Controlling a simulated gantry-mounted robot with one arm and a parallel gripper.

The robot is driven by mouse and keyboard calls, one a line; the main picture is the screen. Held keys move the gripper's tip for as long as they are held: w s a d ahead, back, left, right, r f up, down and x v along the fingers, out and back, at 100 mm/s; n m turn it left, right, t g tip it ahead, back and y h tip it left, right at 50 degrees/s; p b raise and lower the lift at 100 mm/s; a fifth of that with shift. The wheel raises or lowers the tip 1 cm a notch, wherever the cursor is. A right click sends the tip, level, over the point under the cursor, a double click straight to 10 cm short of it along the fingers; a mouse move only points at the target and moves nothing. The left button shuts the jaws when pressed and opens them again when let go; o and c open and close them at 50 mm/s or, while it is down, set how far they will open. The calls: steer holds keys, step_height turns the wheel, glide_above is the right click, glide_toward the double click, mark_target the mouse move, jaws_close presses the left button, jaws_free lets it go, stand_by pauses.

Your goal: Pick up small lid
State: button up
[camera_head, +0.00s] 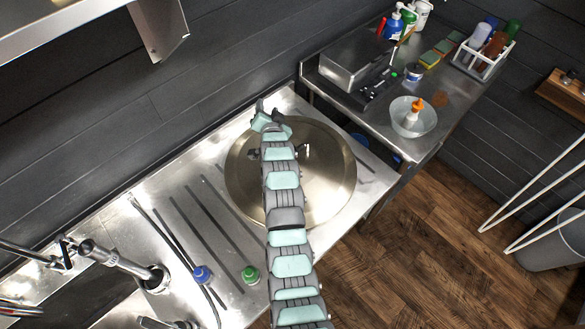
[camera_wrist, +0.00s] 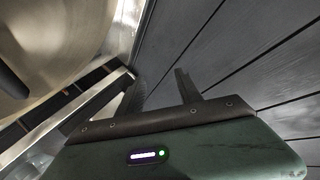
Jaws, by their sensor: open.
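A large round steel lid (camera_head: 335,180) lies on the steel counter in the head view. My arm crosses over it and hides its middle strip. Small dark parts, perhaps its handle, show on either side of my arm. In the wrist view part of the round lid (camera_wrist: 70,30) fills the upper left, with a dark bar-like piece at the left edge. I cannot tell if this is the small lid. My gripper (camera_head: 268,112) is beyond the lid's far edge, near the wall. In the wrist view its two dark fingers (camera_wrist: 157,82) stand apart and empty, with wall planks behind.
The dark plank wall (camera_head: 200,110) runs close behind my gripper. A sink faucet (camera_head: 115,257), a blue cap (camera_head: 202,274) and a green cap (camera_head: 250,274) are at the lower left. A side table (camera_head: 450,120) at right holds a bowl (camera_head: 413,123), bottles and sponges.

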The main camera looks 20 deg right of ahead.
steer(key=s+d+f+m+g+y+b, duration=0.2)
steer(key=s+d+m+g+y+b, duration=0.3)
steer(key=s+g, duration=0.7)
steer(key=shift+n+h, duration=0.3)
steer(key=shift+h, duration=0.4)
steer(key=f, duration=0.1)
steer(key=f+p, duration=0.1)
steer(key=f, duration=0.1)
steer(key=f+p, duration=0.1)
steer(key=f, duration=0.1)
steer(key=shift+w+f, duration=0.1)
steer(key=shift+w, duration=0.2)
steer(key=f, duration=0.1)
steer(key=a+f+p, duration=0.1)
steer(key=f, duration=0.1)
steer(key=shift+w+a+f+p, duration=0.2)
steer(key=shift+a+p, duration=0.1)
steer(key=shift+p, duration=0.05)
steer(key=shift+w+f, duration=0.3)
steer(key=shift+f, duration=0.65)
steer(key=shift+f, duration=0.3)
jaws_close()
